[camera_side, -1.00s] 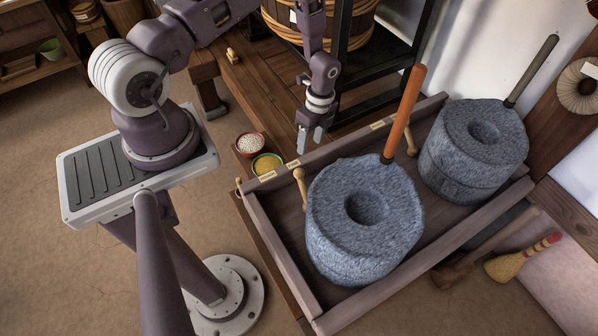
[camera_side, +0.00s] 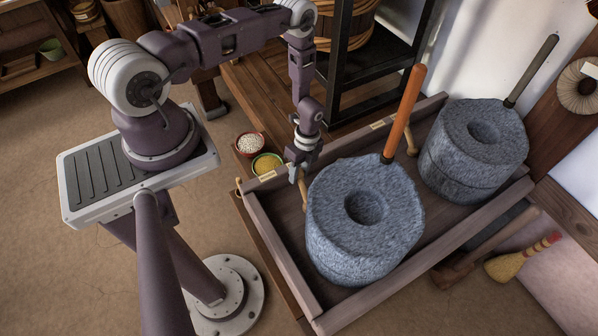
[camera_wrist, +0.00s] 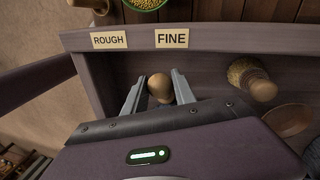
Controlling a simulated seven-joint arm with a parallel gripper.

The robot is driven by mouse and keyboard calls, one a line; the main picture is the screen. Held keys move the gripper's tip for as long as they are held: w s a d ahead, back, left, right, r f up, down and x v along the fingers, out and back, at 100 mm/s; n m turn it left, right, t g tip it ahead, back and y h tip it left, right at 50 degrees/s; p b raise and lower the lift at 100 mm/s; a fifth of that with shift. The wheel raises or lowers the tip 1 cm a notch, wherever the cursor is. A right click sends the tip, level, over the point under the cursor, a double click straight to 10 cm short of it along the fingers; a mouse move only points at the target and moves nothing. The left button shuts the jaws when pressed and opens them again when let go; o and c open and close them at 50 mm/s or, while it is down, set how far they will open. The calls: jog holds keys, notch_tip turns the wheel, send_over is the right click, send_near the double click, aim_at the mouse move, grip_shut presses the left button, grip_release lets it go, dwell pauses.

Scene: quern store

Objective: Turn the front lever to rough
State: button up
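The front lever, a wooden peg with a rounded knob (camera_wrist: 160,86), stands below the FINE label (camera_wrist: 172,38) in the wrist view. The ROUGH label (camera_wrist: 109,40) is to its left on the same rail. My gripper (camera_wrist: 157,84) is open, with one finger on each side of the knob; I cannot tell whether either finger touches it. In the side view my gripper (camera_side: 298,174) is down at the lever, beside the front quern stone (camera_side: 345,225), and hides most of the lever. The rough label (camera_side: 267,175) shows at the rail's left end.
The orange handle (camera_side: 403,115) rises from the front stone, right of my gripper. A second quern (camera_side: 465,165) and its lever (camera_side: 410,141) stand farther right. A bowl of white grains (camera_side: 250,143) and a yellow-filled bowl (camera_side: 267,163) sit close behind the rail.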

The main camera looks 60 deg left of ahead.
grip_shut()
dwell(1.1)
